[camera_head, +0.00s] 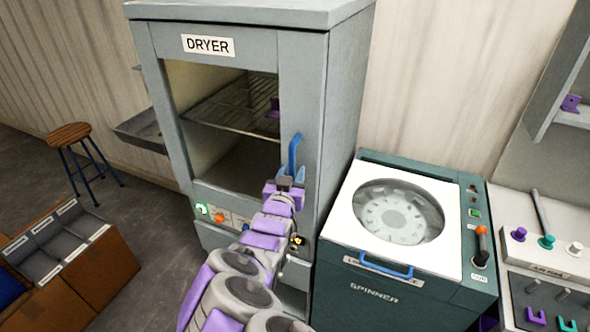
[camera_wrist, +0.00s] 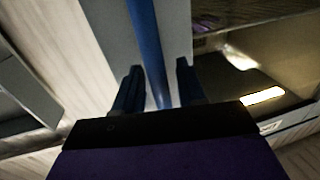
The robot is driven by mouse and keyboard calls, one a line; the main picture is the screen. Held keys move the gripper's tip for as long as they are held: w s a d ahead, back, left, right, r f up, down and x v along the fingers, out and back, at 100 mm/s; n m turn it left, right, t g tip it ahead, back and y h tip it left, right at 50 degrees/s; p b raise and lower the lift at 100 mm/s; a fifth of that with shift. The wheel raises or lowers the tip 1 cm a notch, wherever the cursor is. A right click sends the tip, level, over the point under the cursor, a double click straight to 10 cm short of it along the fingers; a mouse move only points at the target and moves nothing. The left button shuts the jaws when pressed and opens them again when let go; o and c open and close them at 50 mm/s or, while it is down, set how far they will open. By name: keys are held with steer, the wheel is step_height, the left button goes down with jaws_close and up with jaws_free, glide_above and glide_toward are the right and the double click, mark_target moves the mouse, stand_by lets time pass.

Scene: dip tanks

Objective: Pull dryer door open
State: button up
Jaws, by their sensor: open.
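The grey dryer (camera_head: 340,110) stands at the back with its label at the top. Its door (camera_head: 300,95) has a large window and looks closed. A blue vertical bar handle (camera_head: 295,150) is on the door's right side. My gripper (camera_head: 291,174) is at the lower part of the handle. In the wrist view, the blue handle (camera_wrist: 144,30) runs between the two spread fingers of my gripper (camera_wrist: 158,70), with a gap on each side. Whether either finger touches the bar is hard to tell.
A wire rack (camera_head: 225,105) with a purple piece (camera_head: 274,107) shows through the window. A spinner (camera_head: 400,290) with a blue handle stands close on the right. Open floor lies between box and dryer.

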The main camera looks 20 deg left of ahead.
steer(key=shift+a, duration=0.15)
jaws_close()
stand_by(0.4)
